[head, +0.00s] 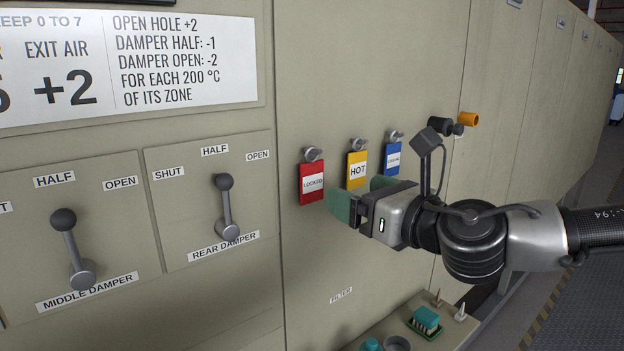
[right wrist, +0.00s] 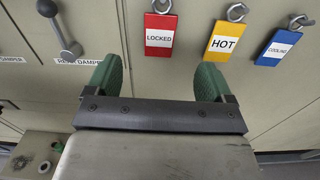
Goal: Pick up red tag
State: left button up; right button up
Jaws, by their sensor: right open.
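The red tag (head: 312,184) reads LOCKED and hangs from a hook on the beige furnace wall. It also shows in the right wrist view (right wrist: 160,32), beyond and between the two fingers. My right gripper (head: 362,196) is open, with green fingers, to the right of the red tag and in front of the wall. In the right wrist view its fingers (right wrist: 160,78) are apart with nothing between them. They do not appear to touch the red tag. My left gripper is not in view.
A yellow HOT tag (head: 357,170) and a blue COOLING tag (head: 392,159) hang to the right of the red one. The rear damper lever (head: 226,208) and middle damper lever (head: 74,249) stick out at left. A shelf (head: 396,324) with small items is below.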

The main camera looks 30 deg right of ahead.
aim_at(313, 172)
jog(key=w+p, duration=0.1)
jog(key=w, duration=0.4)
jog(key=shift+w+a+r, duration=0.1)
jog(key=shift+w, duration=0.2)
jog(key=shift+w+r+p, duration=0.1)
jog(key=shift+w+p, duration=0.4)
jog(key=shift+p, duration=0.1)
jog(key=shift+w+a+p, duration=0.2)
jog(key=shift+w+p, duration=0.2)
jog(key=shift+w, duration=0.7)
jog(key=shift+w+a+p, duration=0.15)
jog(key=shift+w+p, duration=0.2)
jog(key=shift+w, duration=0.7)
jog(key=c, duration=1)
